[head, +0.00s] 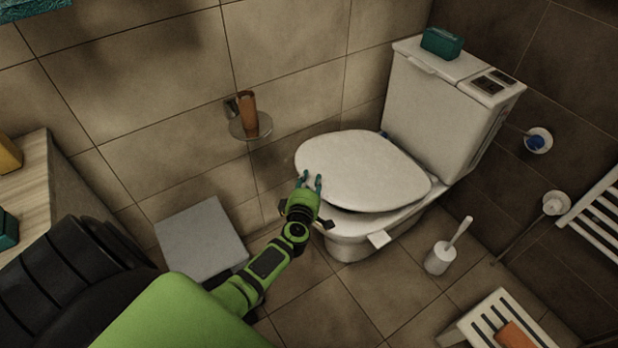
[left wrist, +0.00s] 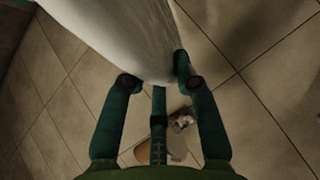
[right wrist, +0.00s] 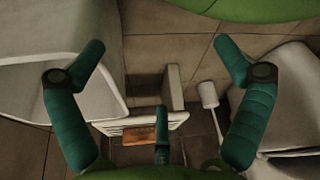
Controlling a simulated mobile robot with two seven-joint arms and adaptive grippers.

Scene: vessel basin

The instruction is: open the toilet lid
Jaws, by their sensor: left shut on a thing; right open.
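The white toilet (head: 350,248) stands against the back wall, its tank (head: 430,105) at the right rear. Its lid (head: 360,168) is tilted slightly up, with a dark gap between it and the bowl along the near side. My left gripper (head: 311,181) is at the lid's front left edge. In the left wrist view the fingers of my left gripper (left wrist: 155,74) are on either side of the white lid (left wrist: 115,35) and shut on it. My right gripper (right wrist: 160,60) shows only in the right wrist view, open with nothing between its fingers, away from the lid.
A toilet brush (head: 440,258) and a slatted stool (head: 465,332) with an orange item stand right of the toilet. A grey flat-topped box (head: 199,240) is on the floor at left. A wall shelf (head: 250,127) holds a brown cup. A teal box (head: 442,42) sits on the tank.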

